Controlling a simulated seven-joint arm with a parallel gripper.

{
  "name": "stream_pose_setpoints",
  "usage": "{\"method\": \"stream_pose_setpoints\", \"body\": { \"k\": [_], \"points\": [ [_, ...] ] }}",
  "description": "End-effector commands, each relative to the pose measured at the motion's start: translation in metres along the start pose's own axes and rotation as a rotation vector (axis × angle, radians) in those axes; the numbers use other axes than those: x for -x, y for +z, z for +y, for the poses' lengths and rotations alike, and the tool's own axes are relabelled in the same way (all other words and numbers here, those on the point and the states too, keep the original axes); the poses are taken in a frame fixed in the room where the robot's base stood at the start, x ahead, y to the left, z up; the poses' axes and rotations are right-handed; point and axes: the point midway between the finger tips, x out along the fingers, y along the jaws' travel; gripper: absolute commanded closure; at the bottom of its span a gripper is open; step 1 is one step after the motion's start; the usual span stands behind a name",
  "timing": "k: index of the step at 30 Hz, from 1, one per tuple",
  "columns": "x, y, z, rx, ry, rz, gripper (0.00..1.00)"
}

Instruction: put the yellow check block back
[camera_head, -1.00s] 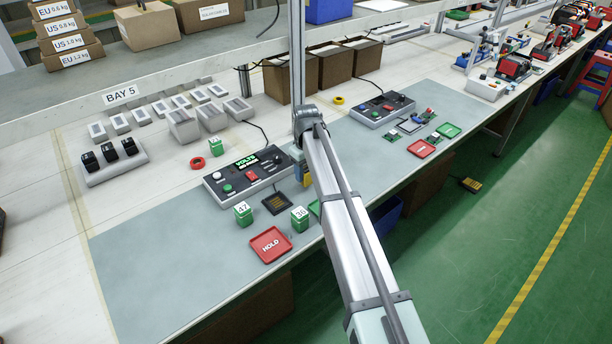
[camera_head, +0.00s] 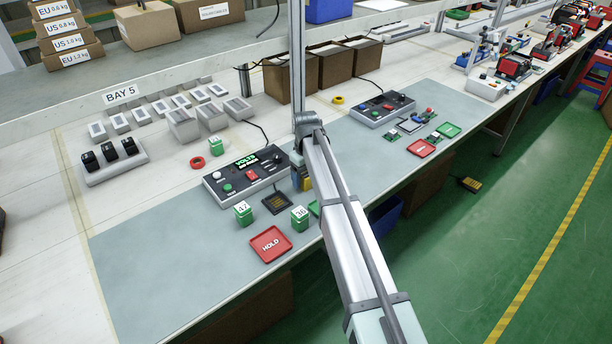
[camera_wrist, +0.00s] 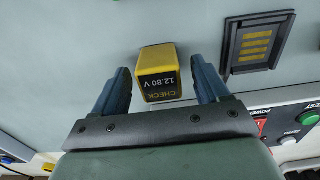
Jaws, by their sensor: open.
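The yellow check block (camera_wrist: 158,72), marked CHECK 12.80 V, stands between the two blue fingers of my open gripper (camera_wrist: 161,78) in the wrist view. A gap shows on both sides of it. In the head view only a bit of yellow and blue shows beside my arm, which hides most of the gripper. A dark square socket with gold contacts (camera_wrist: 252,47) lies to the right of the block in the wrist view. In the head view this socket (camera_head: 276,203) sits in front of the black test panel with a green VOLTS display (camera_head: 246,176).
Green numbered blocks stand left (camera_head: 243,214) and right (camera_head: 299,218) of the socket. A red HOLD tray (camera_head: 270,244) lies at the mat's front edge. The front left mat is clear.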

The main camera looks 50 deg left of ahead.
Motion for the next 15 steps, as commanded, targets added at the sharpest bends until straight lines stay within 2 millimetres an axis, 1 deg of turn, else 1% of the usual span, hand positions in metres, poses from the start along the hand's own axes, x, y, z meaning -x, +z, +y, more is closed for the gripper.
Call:
{"method": "stream_pose_setpoints", "body": {
  "k": [5, 8, 11, 15],
  "points": [
    [0.004, 0.0, 0.0, 0.0, 0.0, 0.001, 0.25],
    [0.015, -0.001, 0.0, 0.0, 0.001, 0.002, 0.25],
    [0.03, -0.001, 0.0, 0.0, 0.001, 0.001, 0.25],
    [0.057, -0.001, 0.0, 0.0, 0.001, 0.001, 0.25]
  ]
}}
